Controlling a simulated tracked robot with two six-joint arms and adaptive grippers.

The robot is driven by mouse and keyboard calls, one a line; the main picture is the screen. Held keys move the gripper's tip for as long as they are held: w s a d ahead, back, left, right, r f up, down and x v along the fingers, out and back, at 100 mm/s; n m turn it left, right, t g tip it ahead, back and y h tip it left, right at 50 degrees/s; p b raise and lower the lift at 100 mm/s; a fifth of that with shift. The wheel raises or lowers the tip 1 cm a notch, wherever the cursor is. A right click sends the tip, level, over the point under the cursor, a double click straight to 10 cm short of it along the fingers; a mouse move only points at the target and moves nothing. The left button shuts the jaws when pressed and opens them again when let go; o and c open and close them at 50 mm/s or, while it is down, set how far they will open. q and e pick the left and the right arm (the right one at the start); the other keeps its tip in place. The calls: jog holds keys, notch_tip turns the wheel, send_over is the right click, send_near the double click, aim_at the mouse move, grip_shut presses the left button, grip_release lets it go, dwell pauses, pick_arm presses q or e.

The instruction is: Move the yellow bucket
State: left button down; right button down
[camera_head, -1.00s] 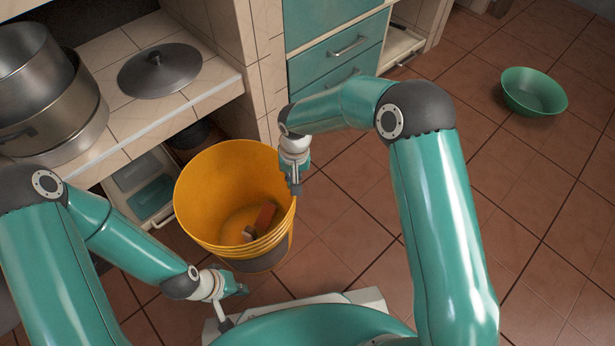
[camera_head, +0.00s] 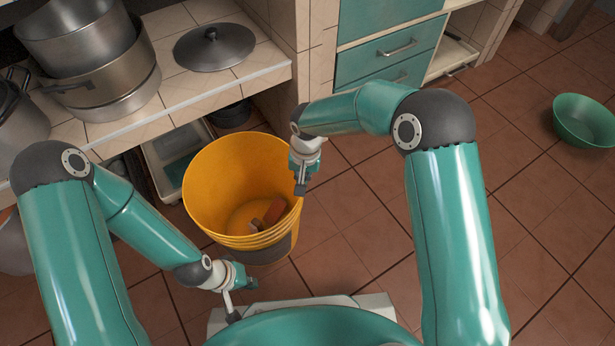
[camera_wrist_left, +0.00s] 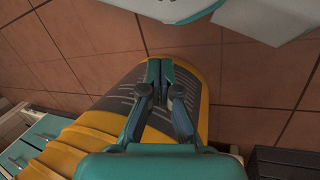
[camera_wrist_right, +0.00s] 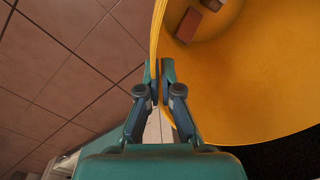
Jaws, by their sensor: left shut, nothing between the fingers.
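The yellow bucket (camera_head: 215,190) stands upright in front of my base in the head view, open at the top, with a reddish-brown block (camera_head: 274,211) and a smaller piece inside. My right gripper (camera_head: 301,190) is at its right rim. In the right wrist view, the right fingers (camera_wrist_right: 157,72) are closed on the bucket's thin wall (camera_wrist_right: 157,40), one finger inside and one outside. My left gripper (camera_head: 252,283) is low on the near side of the bucket. In the left wrist view, its fingers (camera_wrist_left: 160,68) are shut and empty against or close to the outer wall with a dark grey patch.
The tiled counter (camera_head: 130,122) at the left holds stacked pots (camera_head: 95,75) and a lid (camera_head: 214,47). Teal drawers (camera_head: 385,60) stand behind. A green bowl (camera_head: 583,120) lies on the floor at the far right. Open tiled floor (camera_head: 480,160) extends to the right.

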jog(key=c, duration=1.2)
grip_release()
jog(key=shift+d, duration=0.15)
jog(key=shift+c, duration=0.2)
jog(key=shift+r, duration=0.15)
notch_tip(320, 180, up, 12)
jog(key=shift+d+f, duration=0.2)
jog(key=shift+d, duration=0.2)
